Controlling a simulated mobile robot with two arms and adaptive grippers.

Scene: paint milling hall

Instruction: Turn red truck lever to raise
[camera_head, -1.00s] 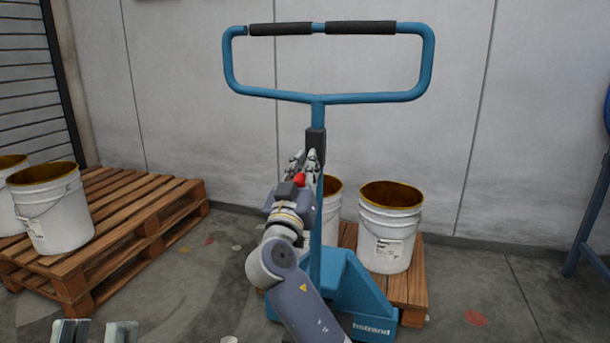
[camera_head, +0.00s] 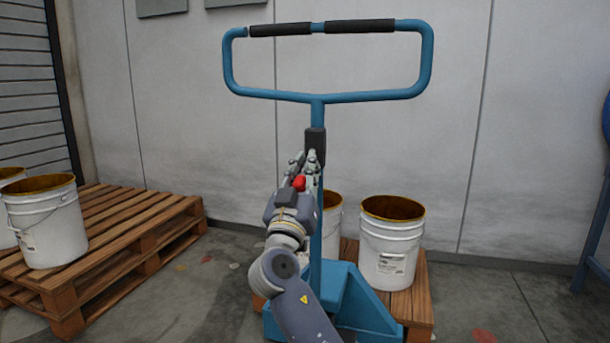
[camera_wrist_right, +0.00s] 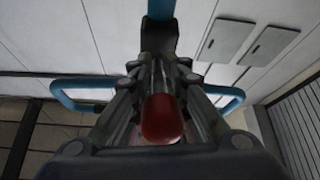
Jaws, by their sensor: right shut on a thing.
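The blue pallet truck (camera_head: 357,300) stands in front of me with its looped handle (camera_head: 428,60) upright. A dark block (camera_head: 315,142) sits on the handle's shaft. The red lever (camera_head: 299,184) shows just below that block. My right gripper (camera_head: 305,168) is at the shaft, shut on the red lever. In the right wrist view, the red lever knob (camera_wrist_right: 162,120) lies between my fingers, with the dark block beyond it. The fingers hide part of the lever. My left gripper is not in the head view now.
White buckets (camera_head: 390,245) stand on a wooden pallet (camera_head: 418,300) at the truck. Another pallet (camera_head: 135,240) with white buckets (camera_head: 45,222) is at the left. A grey wall (camera_head: 530,130) is behind. Floor at the right is mostly clear.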

